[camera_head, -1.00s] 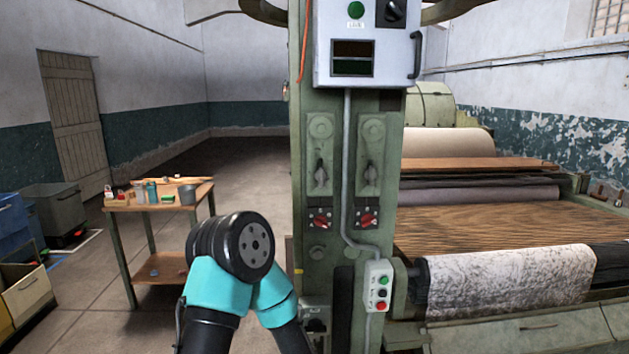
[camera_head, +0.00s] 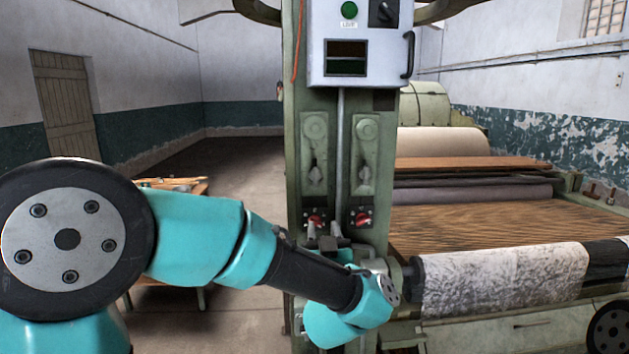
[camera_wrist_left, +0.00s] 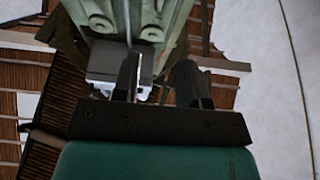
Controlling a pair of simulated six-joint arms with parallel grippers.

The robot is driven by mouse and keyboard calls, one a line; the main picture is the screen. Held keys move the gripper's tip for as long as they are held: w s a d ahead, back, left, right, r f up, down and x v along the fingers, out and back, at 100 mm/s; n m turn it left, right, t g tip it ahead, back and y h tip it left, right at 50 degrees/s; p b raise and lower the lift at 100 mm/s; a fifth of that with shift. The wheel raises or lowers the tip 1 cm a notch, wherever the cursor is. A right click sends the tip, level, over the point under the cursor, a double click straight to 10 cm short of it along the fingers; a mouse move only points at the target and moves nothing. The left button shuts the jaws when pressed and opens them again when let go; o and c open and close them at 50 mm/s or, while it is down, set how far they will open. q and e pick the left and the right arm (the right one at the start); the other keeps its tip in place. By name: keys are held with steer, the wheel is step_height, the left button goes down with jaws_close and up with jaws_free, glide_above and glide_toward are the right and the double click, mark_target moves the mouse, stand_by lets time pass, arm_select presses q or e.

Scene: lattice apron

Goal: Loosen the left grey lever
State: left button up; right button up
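The left grey lever (camera_head: 316,172) points down on its green plate on the machine's column. A matching grey lever (camera_head: 361,173) is on the plate to its right. My left gripper (camera_head: 325,236) is below the left lever, near the red switches, with its fingers pointing up. In the left wrist view its two dark fingers (camera_wrist_left: 158,80) stand apart with nothing held between them. The lever cannot be made out clearly in that view. My right gripper is not in view.
Two red rotary switches (camera_head: 315,222) sit under the levers. A grey control box (camera_head: 360,45) hangs above them, with a conduit (camera_head: 340,140) running down between the plates. Rollers with patterned cloth (camera_head: 500,282) are at the right. A wooden table (camera_head: 200,187) is partly hidden behind my left arm.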

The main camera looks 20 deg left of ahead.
mark_target(316, 176)
arm_select(q)
steer(key=shift+w, duration=0.15)
steer(key=x, duration=1.7)
steer(key=shift+w, duration=0.1)
steer(key=shift+c, duration=0.3)
steer(key=shift+r, duration=0.1)
jaws_close()
